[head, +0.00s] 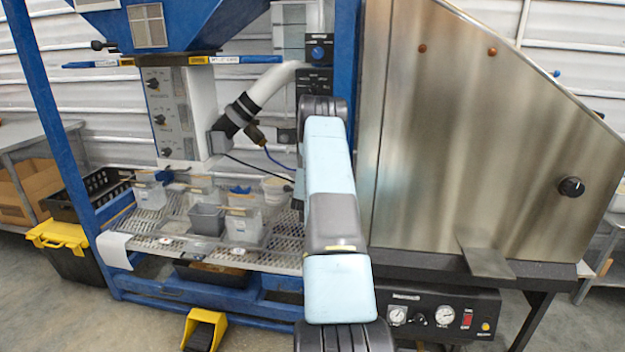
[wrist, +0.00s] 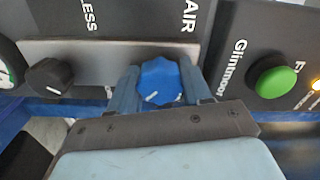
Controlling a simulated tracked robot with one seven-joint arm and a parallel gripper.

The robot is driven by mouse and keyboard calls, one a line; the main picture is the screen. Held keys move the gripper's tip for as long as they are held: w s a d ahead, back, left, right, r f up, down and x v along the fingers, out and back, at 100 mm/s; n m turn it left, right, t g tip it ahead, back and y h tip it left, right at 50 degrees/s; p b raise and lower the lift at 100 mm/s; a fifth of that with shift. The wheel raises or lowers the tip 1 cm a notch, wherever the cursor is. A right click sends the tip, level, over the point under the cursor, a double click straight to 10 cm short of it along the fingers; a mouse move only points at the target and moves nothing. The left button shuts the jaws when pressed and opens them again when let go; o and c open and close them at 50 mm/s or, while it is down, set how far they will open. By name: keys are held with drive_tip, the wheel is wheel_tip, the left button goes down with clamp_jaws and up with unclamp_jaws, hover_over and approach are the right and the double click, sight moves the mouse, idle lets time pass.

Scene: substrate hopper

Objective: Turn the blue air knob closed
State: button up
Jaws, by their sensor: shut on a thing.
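The blue air knob (wrist: 158,77) is a faceted knob on a panel beside the printed word AIR. In the wrist view it sits between the two fingers of my gripper (wrist: 160,87), which are shut on its sides. A short white mark shows on the knob's lower face, nearly level in the picture. In the head view my arm hides my gripper. A blue knob (head: 318,53) shows there on a black box above the arm's far end; I cannot tell whether it is the same one.
In the wrist view a black knob (wrist: 50,76) is left of the blue one, and a green button (wrist: 277,81) is right. In the head view a steel cabinet (head: 460,150) stands close right of my arm. A white hose (head: 270,85) and mesh shelf (head: 190,247) are left.

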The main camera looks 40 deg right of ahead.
drive_tip(key=shift+s+d+f+m, duration=0.15)
drive_tip(key=shift+s+f+m, duration=0.05)
drive_tip(key=shift+m, duration=0.1)
drive_tip(key=o, duration=0.8)
drive_tip(key=shift+o, duration=1.3)
drive_tip(key=shift+w+r, duration=0.1)
drive_tip(key=v, duration=1.3)
drive_tip(key=shift+a, duration=0.4)
